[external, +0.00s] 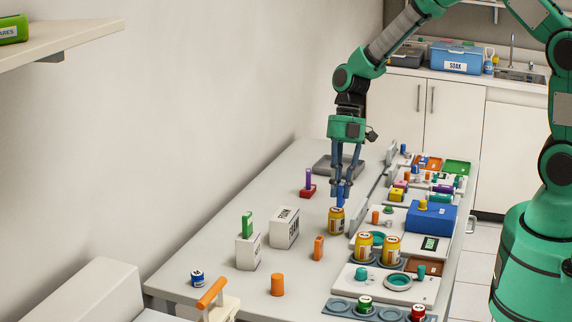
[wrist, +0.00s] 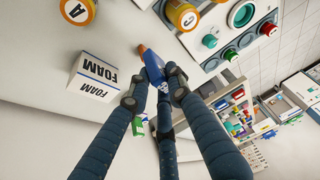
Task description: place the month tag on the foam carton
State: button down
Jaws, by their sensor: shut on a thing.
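The foam carton (external: 285,227) is a white box with black FOAM lettering, standing on the table left of my gripper (external: 341,192). In the wrist view the carton (wrist: 97,76) is just left of my gripper (wrist: 153,88). My gripper points down and is shut on a small blue piece (external: 340,198), which I take to be the month tag. In the wrist view the blue tag (wrist: 152,65) shows between the fingertips, apart from the carton. Its writing cannot be read, and the fingers hide part of it.
A yellow bottle (external: 336,222) is below my gripper in the external view. An orange block (external: 318,248) is right of the carton. A white box (external: 248,252) with a green piece on top is on the left. Trays and bottles crowd the right side.

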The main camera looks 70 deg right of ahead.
dwell(0.4)
jog(key=b, duration=0.1)
send_over(283, 213)
jog(key=shift+a+f, duration=0.1)
jog(key=shift+f, duration=0.65)
jog(key=shift+f+b, duration=0.5)
jog(key=shift+f, duration=1.3)
jog(key=shift+f, duration=0.15)
jog(key=c, duration=1.6)
grip_release()
